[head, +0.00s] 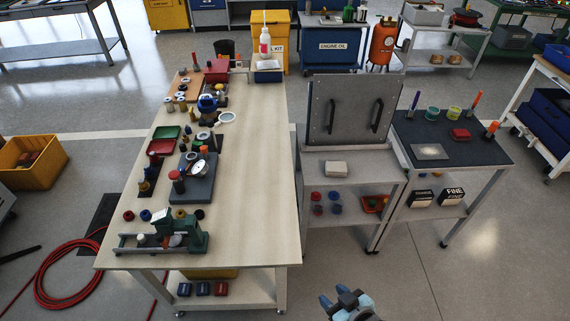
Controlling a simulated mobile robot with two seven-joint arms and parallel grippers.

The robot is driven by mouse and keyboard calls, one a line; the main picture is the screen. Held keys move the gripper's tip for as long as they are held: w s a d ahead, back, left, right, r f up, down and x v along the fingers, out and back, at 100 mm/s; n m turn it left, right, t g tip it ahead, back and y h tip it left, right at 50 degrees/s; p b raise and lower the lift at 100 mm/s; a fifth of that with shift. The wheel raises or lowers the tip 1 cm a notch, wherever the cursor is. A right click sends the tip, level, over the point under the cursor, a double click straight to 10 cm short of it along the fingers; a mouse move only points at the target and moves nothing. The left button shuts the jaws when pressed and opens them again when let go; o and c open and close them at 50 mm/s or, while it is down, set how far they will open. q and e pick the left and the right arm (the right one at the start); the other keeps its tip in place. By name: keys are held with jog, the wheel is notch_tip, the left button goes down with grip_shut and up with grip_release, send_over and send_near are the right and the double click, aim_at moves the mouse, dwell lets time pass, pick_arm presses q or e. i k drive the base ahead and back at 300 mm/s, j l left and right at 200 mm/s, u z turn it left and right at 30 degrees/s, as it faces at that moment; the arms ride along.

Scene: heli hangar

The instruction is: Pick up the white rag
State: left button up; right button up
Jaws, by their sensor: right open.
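A small off-white folded piece (336,168), which looks like the white rag, lies on the top shelf of the grey cart (315,183), in front of an upright grey panel. A flat pale piece (429,151) lies on the dark top of the cart to its right; I cannot tell whether it is cloth. My right gripper (335,296) shows at the bottom edge, open and empty, over the floor and well short of the cart. My left gripper is out of view.
A long workbench (258,150) full of tools and small parts stands left of the cart. The grey panel (350,109) with two black handles rises at the cart's back. A dark-topped cart (470,148) adjoins on the right.

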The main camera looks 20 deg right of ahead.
aim_at(332, 169)
jog(key=i+l+u, duration=0.1)
jog(key=l+u, duration=1)
jog(key=l, duration=0.35)
jog(key=k+l+u, duration=0.2)
jog(key=l, duration=0.35)
jog(key=i, duration=0.1)
